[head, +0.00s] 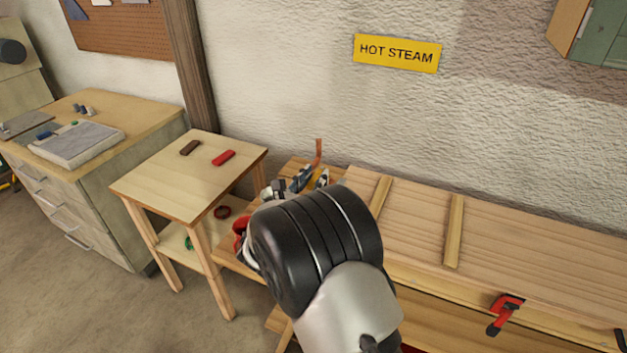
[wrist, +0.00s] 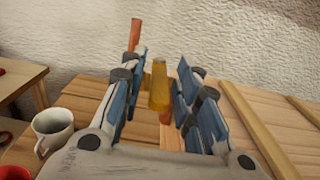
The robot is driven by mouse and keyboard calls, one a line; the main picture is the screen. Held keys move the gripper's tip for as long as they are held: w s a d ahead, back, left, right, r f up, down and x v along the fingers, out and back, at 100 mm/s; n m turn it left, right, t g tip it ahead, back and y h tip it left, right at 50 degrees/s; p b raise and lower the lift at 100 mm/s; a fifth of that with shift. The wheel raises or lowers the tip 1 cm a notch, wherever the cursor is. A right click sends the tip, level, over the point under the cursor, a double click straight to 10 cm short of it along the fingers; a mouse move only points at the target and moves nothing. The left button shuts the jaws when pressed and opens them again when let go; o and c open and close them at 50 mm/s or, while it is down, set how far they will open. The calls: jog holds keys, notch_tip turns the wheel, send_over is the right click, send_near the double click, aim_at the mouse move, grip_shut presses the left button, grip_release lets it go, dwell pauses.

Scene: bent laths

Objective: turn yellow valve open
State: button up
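The yellow valve (wrist: 158,88) shows in the wrist view as an upright yellow handle between my two fingers, with a visible gap on both sides. A copper-coloured pipe (wrist: 136,36) rises behind the left finger, and a short orange-brown piece (wrist: 166,118) shows below the handle. My gripper (wrist: 160,76) is open around the handle and holds nothing. In the head view, my gripper (head: 312,179) is mostly hidden behind my black wrist; a bit of yellow and the upright pipe (head: 318,152) show by the fingers. The valve's body is mostly hidden.
A white mug (wrist: 52,128) stands left of my gripper. A wooden bench (head: 520,230) with wooden strips and a red clamp (head: 505,312) extends right. A small table (head: 190,178) with red and brown blocks stands left. A "HOT STEAM" sign (head: 397,53) hangs on the wall.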

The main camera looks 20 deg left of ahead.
grip_shut()
dwell(0.5)
jog(key=shift+a+r+m+h, duration=0.1)
jog(key=shift+a+m+h, duration=0.35)
jog(key=shift+h, duration=0.35)
jog(key=shift+w+a+m+g+h, duration=0.1)
jog(key=shift+a+m+g+h, duration=0.2)
jog(key=shift+m+h, duration=0.45)
jog(key=shift+w+a+m+g+h, duration=0.15)
jog(key=shift+m+g+h, duration=0.3)
jog(key=shift+h, duration=0.6)
jog(key=shift+w+a+m+g+h, duration=0.1)
jog(key=shift+a+m+g+h, duration=0.15)
jog(key=shift+m+h, duration=0.55)
jog(key=shift+o, duration=1.1)
grip_release()
jog(key=shift+d, duration=0.1)
jog(key=shift+s, duration=0.1)
